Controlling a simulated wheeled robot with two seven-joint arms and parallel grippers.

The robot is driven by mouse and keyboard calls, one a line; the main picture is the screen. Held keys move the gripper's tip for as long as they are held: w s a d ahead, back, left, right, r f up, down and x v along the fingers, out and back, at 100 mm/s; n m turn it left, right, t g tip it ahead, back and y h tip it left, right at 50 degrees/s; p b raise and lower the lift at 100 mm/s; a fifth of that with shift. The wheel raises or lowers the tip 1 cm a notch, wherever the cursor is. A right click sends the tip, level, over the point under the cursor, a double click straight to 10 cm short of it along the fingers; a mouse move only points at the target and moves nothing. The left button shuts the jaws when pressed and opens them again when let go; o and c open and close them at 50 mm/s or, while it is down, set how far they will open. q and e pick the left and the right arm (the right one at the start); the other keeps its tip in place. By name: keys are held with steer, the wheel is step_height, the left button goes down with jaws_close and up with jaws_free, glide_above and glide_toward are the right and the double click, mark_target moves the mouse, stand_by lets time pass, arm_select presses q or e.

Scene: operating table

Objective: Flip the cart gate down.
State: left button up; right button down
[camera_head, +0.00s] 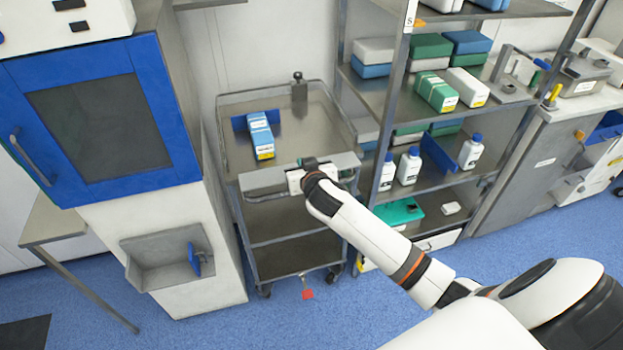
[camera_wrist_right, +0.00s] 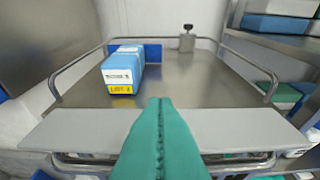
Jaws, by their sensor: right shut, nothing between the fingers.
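The cart (camera_head: 290,238) is a grey metal trolley with several shelves. Its gate (camera_head: 265,176) is a light grey panel along the front edge of the top shelf. In the right wrist view the gate (camera_wrist_right: 80,130) spans the front of the top tray. My right gripper (camera_head: 312,163) is at the gate's right part in the head view. In the right wrist view its green fingers (camera_wrist_right: 160,140) are shut together, with nothing between them, and overlap the middle of the gate. I cannot tell whether they touch it. My left gripper is not in view.
A blue and white box (camera_head: 260,135) lies on the cart's top tray against a blue plate. A rack with boxes and bottles (camera_head: 435,90) stands close on the right. A blue-framed cabinet (camera_head: 100,120) stands on the left. Blue floor (camera_head: 200,325) is free in front.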

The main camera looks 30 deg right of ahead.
steer(key=f+b+v, duration=0.1)
steer(key=v, duration=0.8)
steer(key=shift+s, duration=0.5)
steer(key=shift+a+r, duration=0.1)
step_height(320, 180, down, 20)
steer(key=s+n+g+y, duration=0.1)
steer(key=s+n+g, duration=0.1)
steer(key=s+g, duration=0.15)
steer(key=s+f+n+g+y, duration=0.1)
steer(key=s+f+g, duration=0.1)
steer(key=s+f, duration=0.45)
steer(key=s+f+g, duration=0.2)
steer(key=s+f, duration=0.1)
steer(key=f, duration=0.7)
steer(key=s+a+f+g, duration=0.1)
steer(key=s+f, duration=0.4)
steer(key=s, duration=0.5)
steer(key=s+a+f+n+g, duration=0.1)
steer(key=s+a+f+g, duration=0.1)
steer(key=s+f, duration=0.4)
steer(key=s+a+f+n+g+y, duration=0.1)
steer(key=s+f, duration=0.5)
steer(key=s, duration=0.8)
steer(key=shift+s+a+g, duration=0.25)
steer(key=shift+s+g, duration=0.15)
steer(key=shift+g, duration=0.05)
